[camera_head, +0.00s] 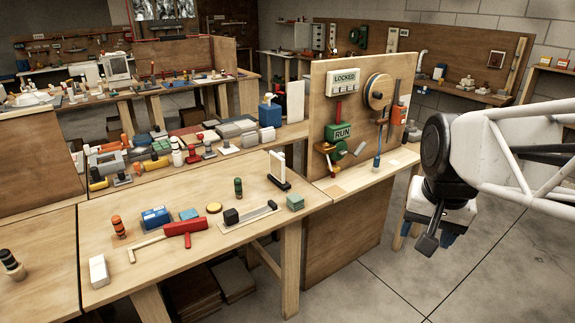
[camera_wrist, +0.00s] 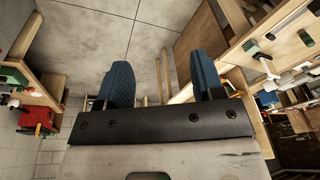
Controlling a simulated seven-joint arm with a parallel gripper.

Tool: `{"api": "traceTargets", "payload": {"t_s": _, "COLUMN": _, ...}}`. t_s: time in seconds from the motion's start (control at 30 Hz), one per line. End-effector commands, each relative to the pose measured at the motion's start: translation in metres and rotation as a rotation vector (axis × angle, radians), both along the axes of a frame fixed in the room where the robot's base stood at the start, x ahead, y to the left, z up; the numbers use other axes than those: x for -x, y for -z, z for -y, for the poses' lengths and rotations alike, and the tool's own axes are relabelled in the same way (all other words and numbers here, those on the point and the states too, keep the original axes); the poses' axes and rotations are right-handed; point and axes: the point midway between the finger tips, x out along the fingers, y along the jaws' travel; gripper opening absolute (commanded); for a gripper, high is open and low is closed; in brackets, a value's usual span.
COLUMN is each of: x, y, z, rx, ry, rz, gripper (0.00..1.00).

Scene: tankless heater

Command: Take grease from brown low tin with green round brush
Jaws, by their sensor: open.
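My gripper (camera_head: 430,234) hangs at the right of the head view, over the floor and away from the bench. In the wrist view its two blue fingers (camera_wrist: 161,82) stand wide apart with nothing between them. A small round tan-brown disc (camera_head: 214,208) lies on the near bench; it may be the low tin, but it is too small to be sure. A short upright green-and-black piece (camera_head: 238,188) stands behind it to the right; it may be the green round brush, though no bristles can be made out. The two are apart.
The near bench (camera_head: 140,280) also holds a red tool (camera_head: 185,228), a blue box (camera_head: 156,217), an orange-and-black upright piece (camera_head: 118,227) and a green block (camera_head: 295,202). A tall wooden panel (camera_head: 330,110) with mounted fittings stands between bench and gripper. Open floor (camera_head: 400,285) lies below the gripper.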

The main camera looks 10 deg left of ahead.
Motion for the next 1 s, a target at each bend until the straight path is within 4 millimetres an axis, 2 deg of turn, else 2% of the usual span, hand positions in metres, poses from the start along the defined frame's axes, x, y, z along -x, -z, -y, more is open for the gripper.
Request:
{"api": "traceTargets", "payload": {"t_s": 0.1, "x": -0.028, "y": -0.008, "z": -0.01, "rx": -0.012, "ry": 0.043, "rz": -0.009, "gripper": 0.62}}
{"api": "traceTargets", "payload": {"t_s": 0.5, "x": -0.118, "y": -0.025, "z": -0.05, "rx": -0.051, "ry": 0.206, "rz": -0.038, "gripper": 0.62}}
{"api": "traceTargets", "payload": {"t_s": 1.0, "x": -0.228, "y": -0.025, "z": -0.114, "rx": -0.088, "ry": 0.411, "rz": -0.073, "gripper": 0.62}}
